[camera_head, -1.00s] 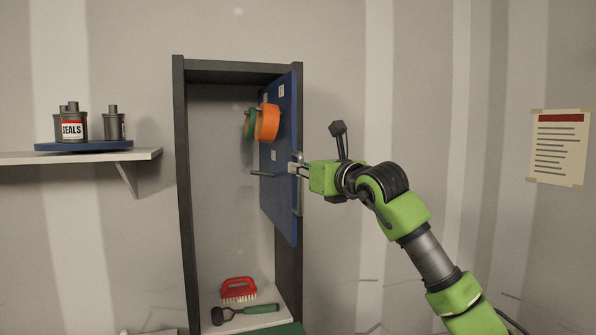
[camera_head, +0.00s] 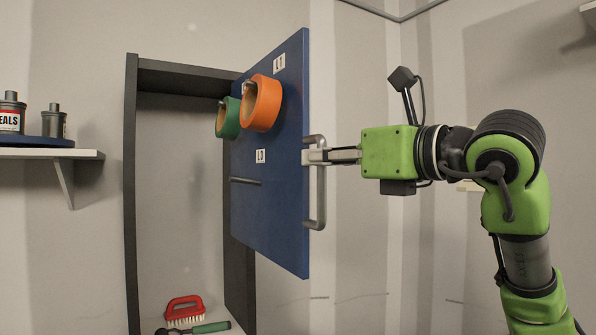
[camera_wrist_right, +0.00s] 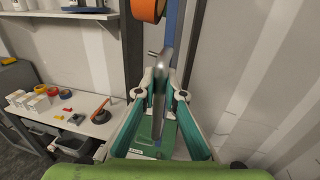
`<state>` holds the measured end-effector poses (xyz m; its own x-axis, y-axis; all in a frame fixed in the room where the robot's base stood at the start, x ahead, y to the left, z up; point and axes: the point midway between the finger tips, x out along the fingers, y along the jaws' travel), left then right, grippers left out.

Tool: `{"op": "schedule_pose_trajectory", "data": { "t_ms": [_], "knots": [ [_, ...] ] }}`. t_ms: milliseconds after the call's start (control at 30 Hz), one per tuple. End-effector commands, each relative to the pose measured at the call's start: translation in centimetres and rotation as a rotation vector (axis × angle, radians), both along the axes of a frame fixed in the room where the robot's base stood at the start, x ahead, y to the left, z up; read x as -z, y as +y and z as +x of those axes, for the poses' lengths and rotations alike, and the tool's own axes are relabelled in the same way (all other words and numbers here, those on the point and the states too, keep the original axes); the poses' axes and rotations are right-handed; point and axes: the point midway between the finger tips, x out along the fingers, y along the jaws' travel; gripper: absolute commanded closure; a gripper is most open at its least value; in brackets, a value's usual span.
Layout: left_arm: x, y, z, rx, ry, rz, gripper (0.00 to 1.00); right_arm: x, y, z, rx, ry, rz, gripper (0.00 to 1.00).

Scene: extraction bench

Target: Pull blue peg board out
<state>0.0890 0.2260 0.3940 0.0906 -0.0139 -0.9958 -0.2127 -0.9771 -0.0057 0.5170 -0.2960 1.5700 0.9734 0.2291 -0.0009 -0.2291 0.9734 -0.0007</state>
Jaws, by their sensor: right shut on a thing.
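The blue peg board (camera_head: 275,200) stands upright, pulled part of the way out of a dark-framed cabinet (camera_head: 185,75). An orange tape roll (camera_head: 277,103) and a green roll (camera_head: 228,120) hang on its upper part, and a bare peg (camera_head: 245,181) sticks out lower down. A grey bar handle (camera_head: 320,205) is on its near edge. My right gripper (camera_head: 318,156) is shut on the handle, at its upper half. In the right wrist view its fingers (camera_wrist_right: 166,92) close around the handle, with the orange roll (camera_wrist_right: 148,9) above. My left gripper is not in view.
A red brush (camera_head: 184,309) and a green-handled tool (camera_head: 208,328) lie at the cabinet bottom. A wall shelf (camera_head: 88,154) with metal cans (camera_head: 54,122) is at left. The wrist view shows a white bench (camera_wrist_right: 70,122) with small items. Bare wall lies behind the arm.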

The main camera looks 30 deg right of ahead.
Motion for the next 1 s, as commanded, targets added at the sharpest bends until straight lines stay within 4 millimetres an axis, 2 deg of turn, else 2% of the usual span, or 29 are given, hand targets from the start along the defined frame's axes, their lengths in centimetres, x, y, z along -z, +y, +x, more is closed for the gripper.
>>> {"op": "schedule_pose_trajectory", "data": {
  "t_ms": [100,233,667,700,767,1000],
  "knots": [
    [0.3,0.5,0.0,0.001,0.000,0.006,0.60,0.1,-0.1,-1.7,0.002,0.001,-0.001,1.00],
    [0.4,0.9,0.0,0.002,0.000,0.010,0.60,0.0,-0.2,-2.8,0.001,0.000,0.000,1.00],
    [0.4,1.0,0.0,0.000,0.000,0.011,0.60,-0.1,-0.2,-3.3,0.000,0.000,0.001,1.00],
    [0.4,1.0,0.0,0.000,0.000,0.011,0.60,-0.1,-0.2,-3.3,0.000,0.000,0.001,0.88],
    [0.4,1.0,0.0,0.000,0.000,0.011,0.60,-0.1,-0.2,-3.3,0.000,0.000,0.001,0.73],
    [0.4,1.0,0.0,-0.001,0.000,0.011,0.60,-0.1,-0.2,-3.2,0.001,0.000,0.001,0.73]
  ]
}}
